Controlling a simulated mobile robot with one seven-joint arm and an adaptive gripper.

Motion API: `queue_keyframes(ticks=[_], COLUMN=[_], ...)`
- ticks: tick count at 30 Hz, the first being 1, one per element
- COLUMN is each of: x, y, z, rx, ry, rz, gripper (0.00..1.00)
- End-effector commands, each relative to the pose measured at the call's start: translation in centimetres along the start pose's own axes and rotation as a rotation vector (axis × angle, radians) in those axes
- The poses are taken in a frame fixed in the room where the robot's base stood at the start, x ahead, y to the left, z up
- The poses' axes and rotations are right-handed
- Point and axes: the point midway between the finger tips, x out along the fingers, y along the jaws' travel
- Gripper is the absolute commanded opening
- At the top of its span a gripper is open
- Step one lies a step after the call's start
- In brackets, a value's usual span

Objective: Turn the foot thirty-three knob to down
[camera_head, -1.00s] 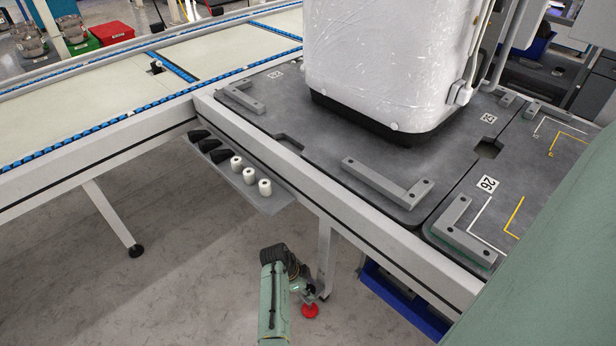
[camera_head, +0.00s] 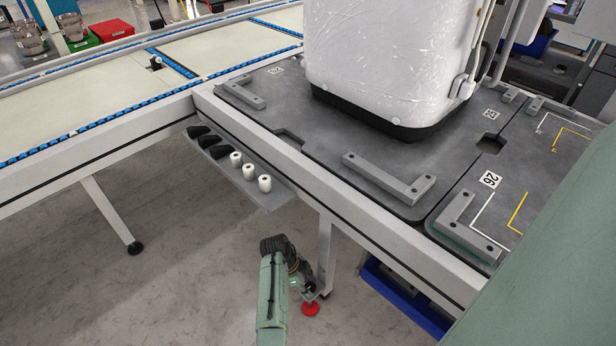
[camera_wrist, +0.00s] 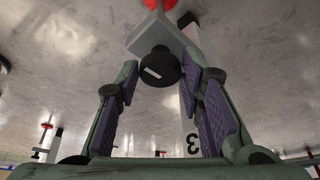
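A black knob (camera_wrist: 158,70) with a white pointer line sits on a grey bracket in the wrist view. The pointer line lies slightly tilted. My gripper (camera_wrist: 160,80) is open, with one padded finger on each side of the knob. I cannot tell whether the fingers touch it. A red foot (camera_wrist: 161,4) shows beyond the bracket; the head view also shows it under the table leg (camera_head: 326,255). A label with a "3" (camera_wrist: 192,144) is partly hidden by the right finger. In the head view my gripper is mostly hidden beside the leg.
The metal table (camera_head: 345,215) stands above my arm, with a shelf (camera_head: 265,200) of black and white knobs on its side. A large wrapped white machine (camera_head: 390,60) stands on top. The floor at left is clear.

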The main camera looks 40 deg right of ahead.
Motion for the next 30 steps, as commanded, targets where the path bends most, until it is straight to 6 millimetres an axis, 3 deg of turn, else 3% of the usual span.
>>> queue_keyframes(ticks=[7,17,22,30], x=[0.0,-0.3,-2.6,-8.4], y=[0.0,-0.1,-0.1,-0.1], z=[0.0,0.0,0.0,0.0], rx=[-0.001,-0.001,-0.001,-0.001], ry=[0.001,0.001,0.001,0.001], rz=[0.000,-0.002,-0.005,-0.005], gripper=[0.52,0.52,0.52,0.52])
